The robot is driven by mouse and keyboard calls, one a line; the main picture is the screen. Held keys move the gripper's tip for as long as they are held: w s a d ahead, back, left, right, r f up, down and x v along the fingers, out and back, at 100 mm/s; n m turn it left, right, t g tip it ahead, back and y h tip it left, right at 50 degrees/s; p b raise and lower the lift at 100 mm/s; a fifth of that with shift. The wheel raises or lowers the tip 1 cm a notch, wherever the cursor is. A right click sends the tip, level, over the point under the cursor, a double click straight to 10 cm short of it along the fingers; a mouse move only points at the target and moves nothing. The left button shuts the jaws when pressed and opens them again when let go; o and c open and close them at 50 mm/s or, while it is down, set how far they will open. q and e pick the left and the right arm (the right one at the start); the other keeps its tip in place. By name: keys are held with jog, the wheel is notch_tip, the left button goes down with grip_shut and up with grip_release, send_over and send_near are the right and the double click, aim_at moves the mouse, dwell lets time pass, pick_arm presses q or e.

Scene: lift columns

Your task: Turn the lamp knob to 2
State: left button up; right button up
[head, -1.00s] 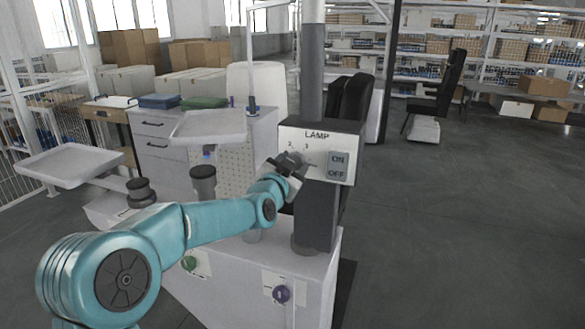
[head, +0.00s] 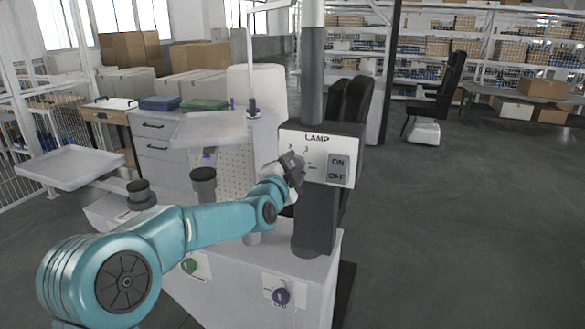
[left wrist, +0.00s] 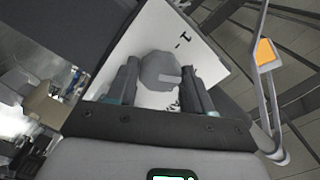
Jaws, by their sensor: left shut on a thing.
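The lamp panel (head: 318,147) is a white plate marked LAMP on a grey box on the column. It carries small numerals, of which 2 and 3 seem to show, and a grey ON/OFF switch (head: 338,168). My left gripper (head: 293,168) is at the left part of the panel and hides the knob there. In the left wrist view the knob (left wrist: 160,72) is a grey, many-sided disc with a light notch on its right side. It sits between the two dark fingers, which are shut on it. I cannot read the knob's setting. My right gripper is not in view.
A pale tray (head: 70,166) and a second tray (head: 209,129) stand to the left. The floor (head: 460,230) on the right is open.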

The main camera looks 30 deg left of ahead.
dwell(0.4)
pick_arm(q)
jog(key=o, duration=1)
jog(key=shift+o, duration=0.2)
jog(key=shift+s+d, duration=0.1)
jog(key=shift+s, duration=0.15)
jog(key=b+v, duration=0.3)
jog(key=v, duration=1.3)
jog(key=shift+d, duration=0.1)
